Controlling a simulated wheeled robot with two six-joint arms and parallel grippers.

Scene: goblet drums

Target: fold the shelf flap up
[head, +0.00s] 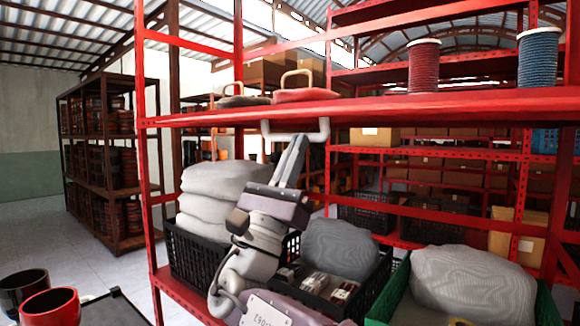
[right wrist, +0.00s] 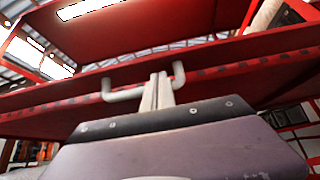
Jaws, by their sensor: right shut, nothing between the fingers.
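The shelf flap appears to be the red board (head: 380,113) across the middle of the near red rack. It looks about level and carries a pale U-shaped handle (head: 318,136) at its front edge. My right gripper (head: 297,140) points up at the handle with its fingers together and empty. My left gripper is not in view.
Two flat bags with handles (head: 305,95), a red spool (head: 424,68) and a blue spool (head: 538,58) are on or above the board. Below are black crates (head: 195,258) and a green crate (head: 388,295) with grey sacks. Red and black cups (head: 50,308) stand at lower left.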

